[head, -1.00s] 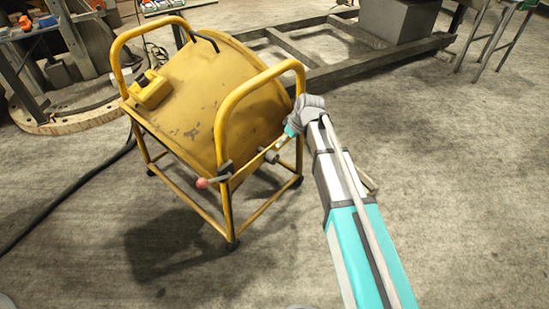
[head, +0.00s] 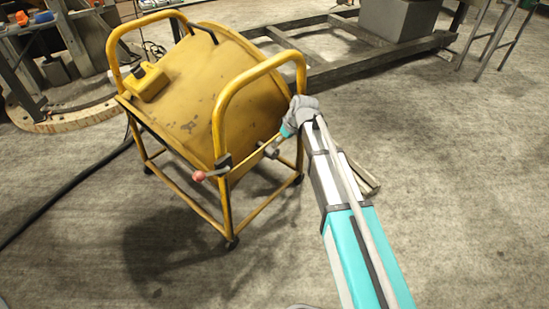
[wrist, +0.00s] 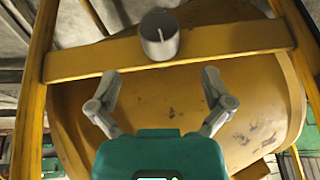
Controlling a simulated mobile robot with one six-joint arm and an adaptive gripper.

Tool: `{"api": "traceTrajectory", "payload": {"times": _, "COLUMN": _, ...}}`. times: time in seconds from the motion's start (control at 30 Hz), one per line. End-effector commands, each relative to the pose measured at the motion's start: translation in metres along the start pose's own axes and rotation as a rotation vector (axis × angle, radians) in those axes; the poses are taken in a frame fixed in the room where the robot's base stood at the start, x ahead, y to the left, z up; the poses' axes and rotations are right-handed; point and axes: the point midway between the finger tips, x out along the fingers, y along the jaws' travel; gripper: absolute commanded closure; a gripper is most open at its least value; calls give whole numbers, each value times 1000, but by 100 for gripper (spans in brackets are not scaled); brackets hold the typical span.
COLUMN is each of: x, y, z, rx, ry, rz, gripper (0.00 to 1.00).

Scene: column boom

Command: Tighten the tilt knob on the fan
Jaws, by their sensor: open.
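The fan is a yellow drum (head: 205,85) in a yellow tube frame with wheels; the drum also shows in the wrist view (wrist: 180,105). The tilt knob is a grey cylinder (wrist: 159,36) on a yellow frame bar. In the head view the knob (head: 268,150) shows small at the frame's right side, beside my arm's end. My gripper (wrist: 160,77) is open and empty, its fingers pointing towards the bar. The knob stands above and between the fingertips in the wrist view, apart from them. In the head view my fingers are largely hidden by the wrist.
A red-tipped lever (head: 205,174) sticks out at the fan frame's near corner. A dark cable (head: 75,180) runs over the floor to the left. A metal floor frame (head: 340,60) lies behind. The floor (head: 450,190) at right is clear.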

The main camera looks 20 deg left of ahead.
Motion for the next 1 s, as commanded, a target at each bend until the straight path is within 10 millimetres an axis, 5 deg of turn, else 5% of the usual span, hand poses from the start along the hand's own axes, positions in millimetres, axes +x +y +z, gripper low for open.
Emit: {"api": "traceTrajectory", "payload": {"times": 1.0, "x": 85, "y": 0, "z": 1, "rx": 0, "ry": 0, "rz": 0, "gripper": 0}}
